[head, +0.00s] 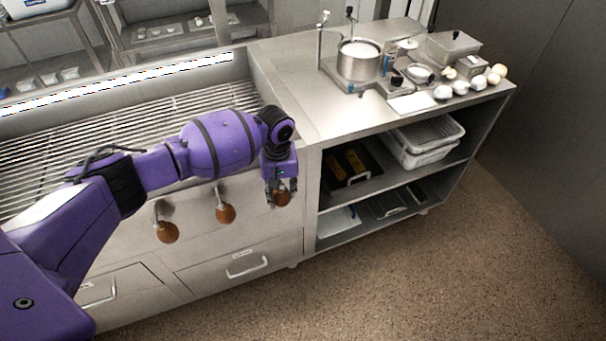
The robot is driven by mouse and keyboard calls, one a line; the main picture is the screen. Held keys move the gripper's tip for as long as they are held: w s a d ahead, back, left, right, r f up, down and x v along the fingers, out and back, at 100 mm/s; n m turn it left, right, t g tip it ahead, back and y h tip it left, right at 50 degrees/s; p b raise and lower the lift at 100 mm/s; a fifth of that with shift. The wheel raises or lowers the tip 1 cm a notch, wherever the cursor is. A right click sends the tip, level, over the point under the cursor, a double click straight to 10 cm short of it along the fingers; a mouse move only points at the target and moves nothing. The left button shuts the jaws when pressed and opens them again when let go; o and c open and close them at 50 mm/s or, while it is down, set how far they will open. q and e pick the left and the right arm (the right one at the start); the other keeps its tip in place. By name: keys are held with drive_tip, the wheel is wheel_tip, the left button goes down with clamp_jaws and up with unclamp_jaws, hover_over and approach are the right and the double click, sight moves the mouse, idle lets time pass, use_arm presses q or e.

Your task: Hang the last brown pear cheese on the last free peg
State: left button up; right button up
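Two brown pear cheeses hang on pegs on the steel front of the vat: one at the left (167,232) and one in the middle (225,213). A third brown pear cheese (283,198) is at the right, at the end of their row, between the fingers of my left gripper (282,193). The gripper points down from above, with a finger on each side of this cheese. I cannot tell whether the fingers press on it. The gripper hides the cheese's top and any peg there. My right gripper is not in view.
The slatted vat (130,115) lies behind my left arm. To the right, a steel counter (290,85) holds a pot (359,62), a white board (413,103) and several white balls (460,87). Open shelves below hold trays and a white bin (425,140). The floor in front is clear.

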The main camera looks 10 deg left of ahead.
use_arm(q)
drive_tip(key=o, duration=0.3)
drive_tip(key=shift+w+a, duration=0.2)
drive_tip(key=shift+a, duration=0.15)
drive_tip(key=shift+r, duration=0.35)
drive_tip(key=r, duration=1.1)
drive_tip(key=shift+w+d, duration=0.1)
drive_tip(key=shift+d, duration=0.25)
drive_tip(key=shift+r, duration=0.3)
drive_tip(key=shift+s+d, duration=0.1)
drive_tip(key=shift+s, duration=0.1)
drive_tip(key=shift+d+f, duration=0.1)
